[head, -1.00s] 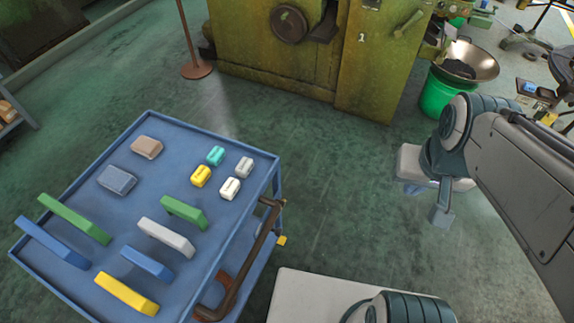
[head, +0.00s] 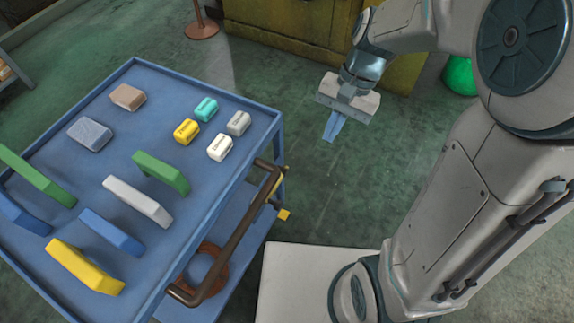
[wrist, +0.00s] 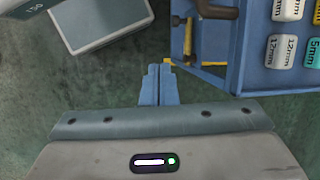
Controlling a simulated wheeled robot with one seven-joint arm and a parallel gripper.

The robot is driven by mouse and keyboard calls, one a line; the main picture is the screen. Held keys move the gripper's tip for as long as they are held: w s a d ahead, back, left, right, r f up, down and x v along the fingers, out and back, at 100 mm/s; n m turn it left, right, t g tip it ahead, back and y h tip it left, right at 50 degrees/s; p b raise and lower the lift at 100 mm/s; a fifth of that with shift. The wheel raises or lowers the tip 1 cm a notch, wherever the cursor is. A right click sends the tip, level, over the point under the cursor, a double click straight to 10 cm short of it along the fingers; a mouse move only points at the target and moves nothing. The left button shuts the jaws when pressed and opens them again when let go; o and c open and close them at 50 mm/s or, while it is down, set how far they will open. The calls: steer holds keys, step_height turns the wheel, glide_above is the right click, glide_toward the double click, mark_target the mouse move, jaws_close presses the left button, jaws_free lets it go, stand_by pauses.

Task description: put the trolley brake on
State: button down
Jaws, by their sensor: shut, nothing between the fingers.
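The blue trolley (head: 245,135) stands at the left of the head view. A brown tube handle (head: 236,225) runs along its near right side. A small yellow tab (head: 284,215) sticks out low by the trolley's right corner post; I take it for the brake, but its setting cannot be read. My gripper (head: 331,130) is shut and empty, pointing down to the right of the trolley, apart from it. In the wrist view the closed fingers (wrist: 159,72) appear close to a yellow bar (wrist: 207,62) on the trolley's side; the depth gap is unclear.
Colored blocks (head: 85,265) and small labelled pieces (head: 219,147) sit on the trolley top. A green bucket (head: 459,75) is at right. Floor between trolley and machine is clear.

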mark_target(279, 202)
steer(key=w+a+f+m+g+b, duration=0.25)
steer(key=a+f+b, duration=0.25)
steer(key=f, duration=0.6)
steer(key=shift+n+y, duration=0.45)
steer(key=shift+y, duration=0.05)
steer(key=b+x, duration=0.4)
steer(key=x, duration=1)
steer(key=shift+r, duration=0.1)
steer(key=shift+a, duration=0.1)
